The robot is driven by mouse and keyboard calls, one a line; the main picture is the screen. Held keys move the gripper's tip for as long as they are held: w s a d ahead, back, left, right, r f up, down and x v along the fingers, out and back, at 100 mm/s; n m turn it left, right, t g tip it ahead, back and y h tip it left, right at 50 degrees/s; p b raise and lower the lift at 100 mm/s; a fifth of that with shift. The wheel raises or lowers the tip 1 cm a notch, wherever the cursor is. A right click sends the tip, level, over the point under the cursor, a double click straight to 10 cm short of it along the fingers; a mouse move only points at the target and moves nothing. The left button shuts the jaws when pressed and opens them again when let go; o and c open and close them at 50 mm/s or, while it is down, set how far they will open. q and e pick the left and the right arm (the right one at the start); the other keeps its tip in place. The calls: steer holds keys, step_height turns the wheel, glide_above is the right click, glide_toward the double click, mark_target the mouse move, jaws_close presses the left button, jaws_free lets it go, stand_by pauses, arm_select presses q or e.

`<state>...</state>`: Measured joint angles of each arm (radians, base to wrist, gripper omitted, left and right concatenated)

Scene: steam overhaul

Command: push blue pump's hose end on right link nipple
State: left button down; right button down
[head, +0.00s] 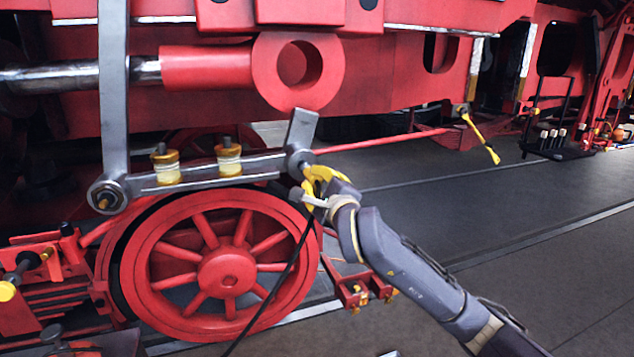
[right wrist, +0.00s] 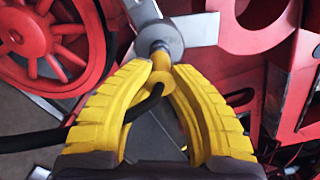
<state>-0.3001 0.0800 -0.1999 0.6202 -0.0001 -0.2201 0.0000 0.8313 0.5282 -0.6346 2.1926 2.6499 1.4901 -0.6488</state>
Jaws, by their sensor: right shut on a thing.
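The grey link (head: 215,180) runs level above the red wheel, with a round grey boss (head: 298,160) at its right end. In the right wrist view this boss (right wrist: 160,38) has a small brass-yellow nipple (right wrist: 160,57) pointing toward me. My right gripper (head: 318,180), with yellow fingers, is just below and right of the boss. In the right wrist view its fingers (right wrist: 165,85) are shut around a yellow hose end (right wrist: 158,82) with a black hose (right wrist: 90,132). The hose end lies right at the nipple; whether it is seated on it I cannot tell. The blue pump is not visible.
Two yellow-ringed oil cups (head: 229,160) stand on the link. A grey upright rod (head: 113,95) meets its left end. The red spoked wheel (head: 220,265) is below, and a red rod with a ring eye (head: 333,70) is above. Open floor (head: 560,230) lies right.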

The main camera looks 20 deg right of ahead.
steer(key=c, duration=1.2)
jaws_free()
steer(key=shift+c, duration=0.2)
